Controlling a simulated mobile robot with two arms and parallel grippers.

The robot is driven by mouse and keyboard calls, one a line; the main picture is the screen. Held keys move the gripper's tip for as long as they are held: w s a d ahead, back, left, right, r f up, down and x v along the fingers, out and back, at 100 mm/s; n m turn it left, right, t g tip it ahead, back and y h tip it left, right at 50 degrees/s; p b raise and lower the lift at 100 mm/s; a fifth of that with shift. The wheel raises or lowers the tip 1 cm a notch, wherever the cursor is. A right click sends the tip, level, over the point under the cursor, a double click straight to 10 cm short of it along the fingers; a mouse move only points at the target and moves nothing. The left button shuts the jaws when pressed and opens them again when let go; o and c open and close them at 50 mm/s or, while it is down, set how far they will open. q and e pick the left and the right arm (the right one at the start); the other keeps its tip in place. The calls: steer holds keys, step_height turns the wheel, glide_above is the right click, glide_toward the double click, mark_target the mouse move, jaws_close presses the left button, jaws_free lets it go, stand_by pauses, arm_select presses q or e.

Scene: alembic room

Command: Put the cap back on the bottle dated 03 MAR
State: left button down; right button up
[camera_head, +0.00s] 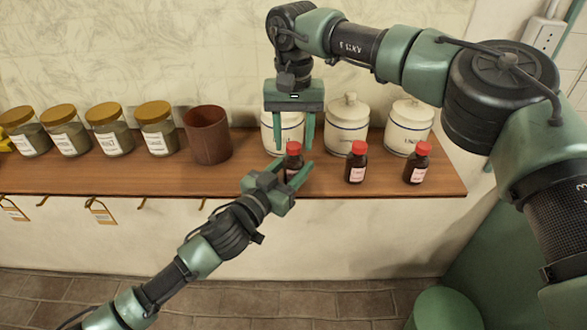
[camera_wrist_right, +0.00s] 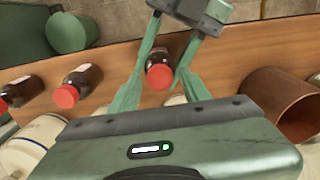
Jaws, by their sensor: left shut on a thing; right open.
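Three small dark brown bottles with red tops and pale labels stand in a row near the shelf's front edge. The label dates are too small to read. My left gripper (camera_head: 293,179) is shut on the left bottle (camera_wrist_right: 156,54), which looks upright. Its red cap (camera_head: 294,147) shows at the top; whether it is seated cannot be told. My right gripper (camera_head: 293,150) points down from above, open, with its fingers on either side of that cap. The middle bottle (camera_head: 356,166) and right bottle (camera_head: 417,168) stand free, each with a red cap on top.
The wooden shelf (camera_head: 110,178) holds three white lidded canisters (camera_head: 347,125) behind the bottles. A brown cup (camera_head: 207,135) and several glass jars (camera_head: 110,133) stand to the left. Tags (camera_head: 100,212) hang from hooks below the edge. The shelf front left of the bottles is clear.

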arm_select(q)
steer(key=shift+f, duration=0.1)
arm_select(e)
steer(key=shift+f, duration=0.25)
